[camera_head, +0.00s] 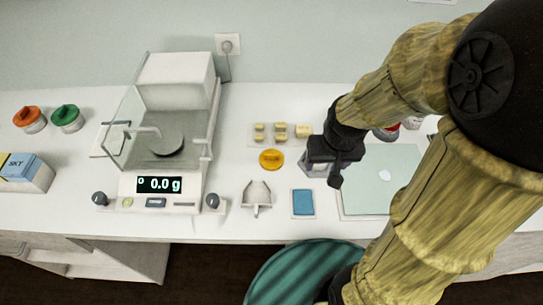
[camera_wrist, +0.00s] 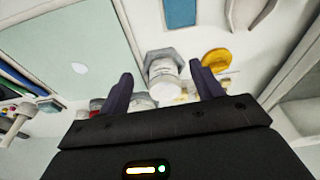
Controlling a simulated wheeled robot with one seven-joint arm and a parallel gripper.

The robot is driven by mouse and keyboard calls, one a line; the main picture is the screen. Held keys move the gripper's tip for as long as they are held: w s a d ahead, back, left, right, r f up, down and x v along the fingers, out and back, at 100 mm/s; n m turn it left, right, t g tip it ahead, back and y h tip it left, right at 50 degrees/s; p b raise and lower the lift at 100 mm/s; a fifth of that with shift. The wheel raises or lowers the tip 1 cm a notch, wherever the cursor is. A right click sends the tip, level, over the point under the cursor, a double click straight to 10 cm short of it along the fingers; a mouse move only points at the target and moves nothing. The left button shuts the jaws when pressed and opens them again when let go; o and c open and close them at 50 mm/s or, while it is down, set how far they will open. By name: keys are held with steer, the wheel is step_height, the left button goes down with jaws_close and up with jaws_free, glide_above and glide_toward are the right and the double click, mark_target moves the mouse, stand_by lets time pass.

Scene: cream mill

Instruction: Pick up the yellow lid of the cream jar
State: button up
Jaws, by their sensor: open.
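The yellow lid (camera_head: 271,159) lies on the white bench, left of my gripper (camera_head: 322,170) and apart from it. In the wrist view the lid (camera_wrist: 216,61) shows just right of the right fingertip. My gripper (camera_wrist: 160,74) is open, with nothing held between its fingers. A white jar with a printed label (camera_wrist: 166,80) and a grey hexagonal piece at its far end appears between the fingertips in the wrist view. My gripper mostly hides that spot in the head view.
A balance (camera_head: 158,185) reading 0.0 g stands left. A scoop (camera_head: 257,196) and a blue square (camera_head: 303,202) lie in front of the lid. Small yellow blocks (camera_head: 281,128) sit behind it. A pale green mat (camera_head: 385,190) lies right. Orange-lidded (camera_head: 27,116) and green-lidded (camera_head: 66,115) jars stand far left.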

steer(key=w+a+r+g+p, duration=0.1)
steer(key=w+a+r+p, duration=0.4)
steer(key=w+p, duration=0.1)
steer(key=r+g+p, duration=0.1)
steer(key=r+p, duration=0.1)
steer(key=p, duration=0.4)
glide_above(271, 154)
steer(key=shift+w+f, duration=0.25)
steer(key=shift+f, duration=0.1)
step_height(271, 154, down, 12)
steer(key=p, duration=0.2)
steer(key=shift+f+p, duration=0.15)
steer(key=shift+p, duration=0.25)
steer(key=shift+s+f, duration=0.1)
steer(key=shift+s+f+p, duration=0.1)
steer(key=shift+f+p, duration=0.15)
steer(key=shift+p, duration=0.1)
steer(key=shift+s+f+p, duration=0.1)
steer(key=shift+f+p, duration=0.8)
steer(key=shift+f, duration=1.3)
